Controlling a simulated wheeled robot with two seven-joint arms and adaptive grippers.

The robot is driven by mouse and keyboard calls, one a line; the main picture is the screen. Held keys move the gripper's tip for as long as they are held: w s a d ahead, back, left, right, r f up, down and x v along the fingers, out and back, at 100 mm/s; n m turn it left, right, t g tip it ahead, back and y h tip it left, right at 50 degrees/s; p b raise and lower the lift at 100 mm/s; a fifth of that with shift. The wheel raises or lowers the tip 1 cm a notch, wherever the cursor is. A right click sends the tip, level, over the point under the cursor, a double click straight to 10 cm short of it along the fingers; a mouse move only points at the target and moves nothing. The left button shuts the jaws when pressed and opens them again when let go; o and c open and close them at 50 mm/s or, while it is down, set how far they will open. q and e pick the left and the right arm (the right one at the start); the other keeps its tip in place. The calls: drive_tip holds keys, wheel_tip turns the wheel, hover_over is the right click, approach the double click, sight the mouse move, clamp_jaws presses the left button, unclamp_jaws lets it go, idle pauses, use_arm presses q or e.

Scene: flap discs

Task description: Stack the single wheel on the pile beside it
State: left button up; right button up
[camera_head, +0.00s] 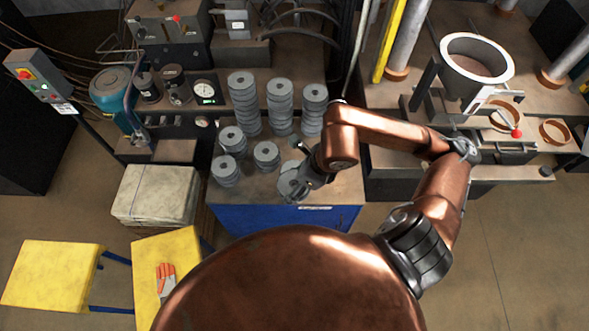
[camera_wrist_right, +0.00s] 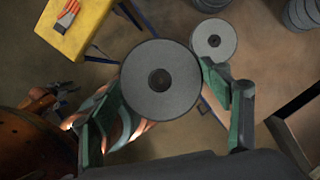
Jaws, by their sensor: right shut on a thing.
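My right gripper (camera_head: 297,179) is over the front right of the blue cabinet's top in the head view. It is shut on a grey wheel (camera_head: 290,186), which it partly covers. In the right wrist view the held wheel (camera_wrist_right: 160,78) lies face-on between the green fingers of the gripper (camera_wrist_right: 160,110), its dark centre hole showing. Another wheel top (camera_wrist_right: 213,40) shows beyond the right finger, apart from the held wheel in the picture and looking farther away. Short piles stand at the left front (camera_head: 225,171), behind it (camera_head: 232,138) and in the middle (camera_head: 266,155). My left gripper does not show clearly.
Tall wheel piles stand at the back, left (camera_head: 243,103), middle (camera_head: 280,107) and right (camera_head: 314,108). The blue cabinet (camera_head: 270,218) has a bare front edge. Gauges (camera_head: 205,90) stand left of the tall piles. A yellow bench (camera_head: 165,262) with a glove (camera_head: 166,280) is at lower left.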

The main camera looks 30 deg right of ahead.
drive_tip(key=shift+w+d+f+b, duration=0.2)
drive_tip(key=shift+w+f+b, duration=0.25)
drive_tip(key=shift+b, duration=0.6)
drive_tip(key=w+d+f+p, duration=0.1)
drive_tip(key=w+f, duration=0.1)
drive_tip(key=w, duration=0.1)
drive_tip(key=w+d+f+p, duration=0.1)
drive_tip(key=w+d+f, duration=0.1)
drive_tip(key=w, duration=0.1)
drive_tip(key=w+d+f+p, duration=0.1)
drive_tip(key=w+d+f, duration=0.1)
drive_tip(key=w+f, duration=0.1)
drive_tip(key=shift+d, duration=0.25)
drive_tip(key=shift+w+d+f, duration=0.25)
drive_tip(key=shift+w+f, duration=0.15)
drive_tip(key=shift+f, duration=0.2)
wheel_tip(320, 180, down, 2)
drive_tip(key=shift+f+p, duration=0.15)
drive_tip(key=shift+p, duration=0.65)
drive_tip(key=shift+f, duration=0.35)
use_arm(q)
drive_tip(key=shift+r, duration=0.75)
use_arm(e)
drive_tip(key=shift+f, duration=0.1)
